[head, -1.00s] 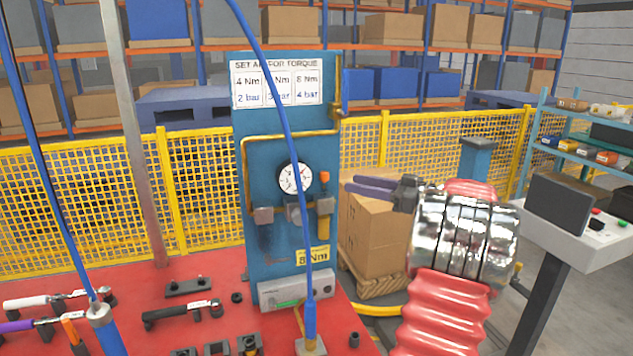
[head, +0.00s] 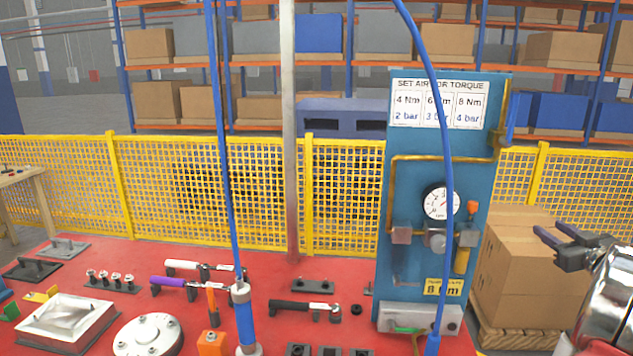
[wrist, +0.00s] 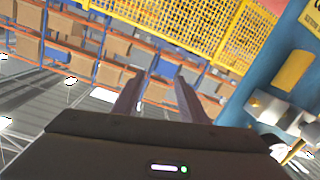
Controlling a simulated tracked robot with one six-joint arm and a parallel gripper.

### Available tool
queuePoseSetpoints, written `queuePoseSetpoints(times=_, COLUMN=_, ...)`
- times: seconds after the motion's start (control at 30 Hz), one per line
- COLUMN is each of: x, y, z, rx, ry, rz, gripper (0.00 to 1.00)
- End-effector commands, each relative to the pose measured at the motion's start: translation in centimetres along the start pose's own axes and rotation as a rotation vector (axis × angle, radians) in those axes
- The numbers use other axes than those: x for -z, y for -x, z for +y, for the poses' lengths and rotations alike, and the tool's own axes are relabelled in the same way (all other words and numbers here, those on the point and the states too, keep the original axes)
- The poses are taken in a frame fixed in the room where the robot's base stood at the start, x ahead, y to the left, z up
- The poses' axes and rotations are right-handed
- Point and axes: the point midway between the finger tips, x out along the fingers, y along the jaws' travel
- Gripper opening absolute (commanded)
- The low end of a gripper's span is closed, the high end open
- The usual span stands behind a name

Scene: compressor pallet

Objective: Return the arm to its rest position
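My gripper (head: 558,236) is at the right edge of the head view, held up in the air to the right of the blue air panel (head: 412,122). In the wrist view my gripper (wrist: 160,82) shows two purple-grey fingers spread apart with nothing between them. The fingers touch nothing that I can see. Part of my shiny arm shows at the lower right of the head view; the rest of the arm is out of frame.
The red worktop (head: 215,325) holds several tools and a white tray (head: 68,322). Cardboard boxes (head: 520,265) stand on a pallet behind my gripper. A yellow mesh fence (head: 60,190) runs behind. Blue hoses (head: 224,150) hang before the panel.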

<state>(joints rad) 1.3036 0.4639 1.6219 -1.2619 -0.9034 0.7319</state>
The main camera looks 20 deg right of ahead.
Motion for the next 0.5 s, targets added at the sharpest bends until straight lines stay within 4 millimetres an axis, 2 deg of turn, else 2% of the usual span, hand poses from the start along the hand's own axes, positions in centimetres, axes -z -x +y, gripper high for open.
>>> queuePoseSetpoints(times=0.13, x=-0.9, y=0.3, z=1.0, rx=-0.142, ry=0.01, rz=-0.093, gripper=0.38)
queuePoseSetpoints(times=0.27, x=-1.7, y=1.0, z=0.8, rx=-0.244, ry=0.009, rz=-0.187, gripper=0.38)
queuePoseSetpoints(times=0.37, x=-2.2, y=1.7, z=-0.3, rx=-0.305, ry=0.002, rz=-0.266, gripper=0.38)
queuePoseSetpoints(times=0.5, x=-2.9, y=3.1, z=-2.8, rx=-0.364, ry=-0.013, rz=-0.387, gripper=0.38)
